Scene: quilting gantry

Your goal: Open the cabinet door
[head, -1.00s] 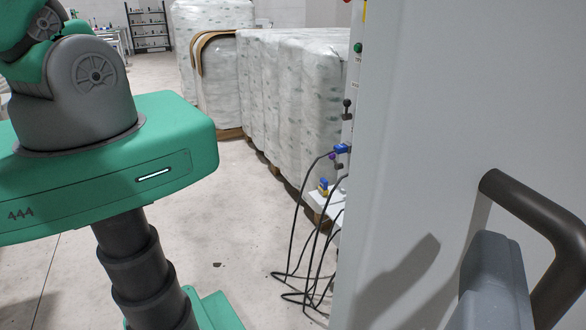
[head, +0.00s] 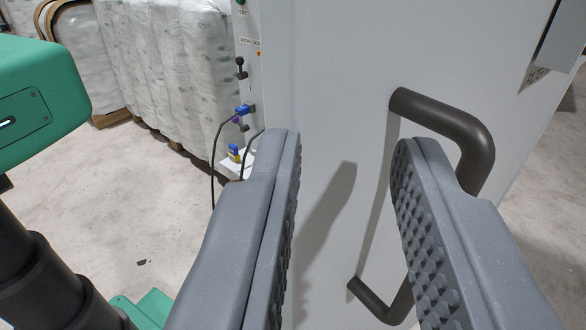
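The cabinet door (head: 330,110) is a light grey panel filling the middle of the head view, and it looks shut. A dark brown U-shaped handle (head: 443,118) stands out from it, right of centre. My gripper (head: 345,155) is open, with its two grey ribbed fingers spread wide in front of the door. The right finger overlaps the middle of the handle and hides it. The handle's upper and lower bends show above and left of that finger. Nothing is between the fingers except the door face and a shadow. I cannot tell whether the right finger touches the handle.
A control strip with a lever and a blue plug (head: 245,110) runs along the cabinet's left edge, with black cables hanging below. Wrapped pallets (head: 165,75) stand behind on the left. My green body is at the left. Bare floor lies between and at the far right.

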